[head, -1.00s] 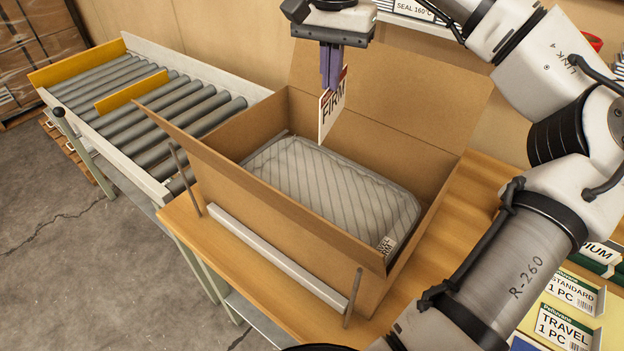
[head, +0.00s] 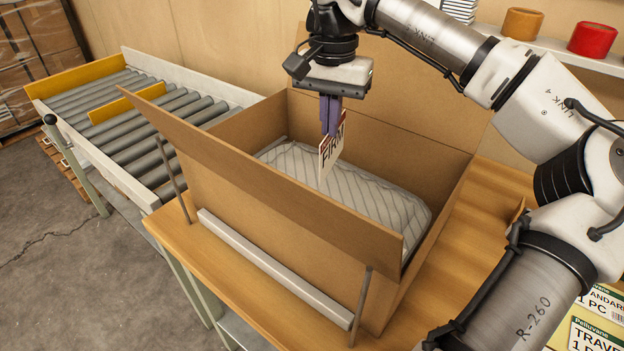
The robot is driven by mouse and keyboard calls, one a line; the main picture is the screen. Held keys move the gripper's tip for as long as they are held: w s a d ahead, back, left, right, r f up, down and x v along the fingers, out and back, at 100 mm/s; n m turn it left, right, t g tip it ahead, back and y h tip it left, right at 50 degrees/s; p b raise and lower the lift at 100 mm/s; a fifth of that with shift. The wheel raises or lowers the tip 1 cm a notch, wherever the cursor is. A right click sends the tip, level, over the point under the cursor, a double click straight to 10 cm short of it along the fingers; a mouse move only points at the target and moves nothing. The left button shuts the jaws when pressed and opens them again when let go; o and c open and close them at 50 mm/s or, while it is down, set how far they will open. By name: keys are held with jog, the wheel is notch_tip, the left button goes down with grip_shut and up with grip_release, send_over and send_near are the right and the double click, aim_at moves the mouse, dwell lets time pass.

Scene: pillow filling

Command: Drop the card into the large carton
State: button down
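The large carton (head: 275,225) stands open on the wooden table, its flaps raised at front and back. A grey quilted pillow (head: 375,195) lies inside it. My gripper (head: 331,130) points down over the carton's opening, its purple fingers shut on a white card (head: 330,157) with "FIRM" printed on it. The card hangs upright, slightly tilted, above the pillow. From this angle I cannot tell how far its lower edge is from the pillow. The front flap hides the near part of the carton's inside.
A roller conveyor (head: 165,115) with yellow guides joins the table at the left. Thin metal posts and a pale bar (head: 275,268) stand along the carton's front. Labelled boxes (head: 595,335) lie at lower right. A shelf at upper right holds an orange roll (head: 523,23) and a red roll (head: 592,39).

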jog(key=c, duration=1.6)
grip_release()
notch_tip(320, 180, up, 14)
jog(key=p, duration=0.2)
jog(key=shift+f+p, duration=0.15)
jog(key=shift+p, duration=0.2)
